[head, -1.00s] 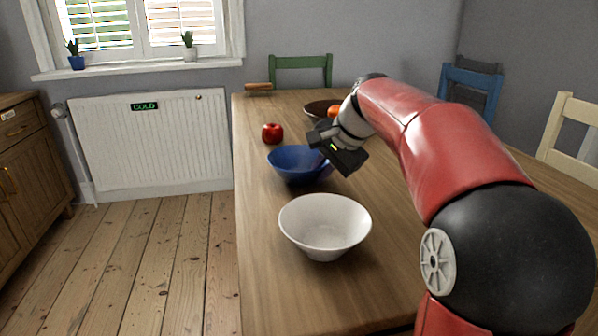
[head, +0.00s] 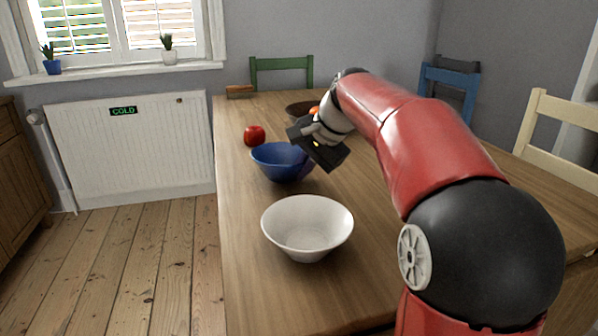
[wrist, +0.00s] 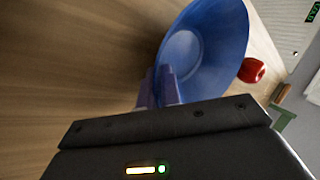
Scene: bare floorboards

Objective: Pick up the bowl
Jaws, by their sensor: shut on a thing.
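The blue bowl (head: 276,163) is at the table's left side, beyond the white bowl. My gripper (head: 305,166) is at its right rim. In the wrist view my gripper's purple fingers (wrist: 160,86) are shut on the rim of the blue bowl (wrist: 215,50), one finger on each side of the wall. The bowl looks empty and nearly level. Its underside and any gap to the table are hard to make out.
A white bowl (head: 307,228) stands nearer on the wooden table (head: 245,255). A red apple (head: 254,135) lies just behind the blue bowl. A dark bowl (head: 298,109) with orange fruit is farther back, partly behind my arm. Chairs stand around the table.

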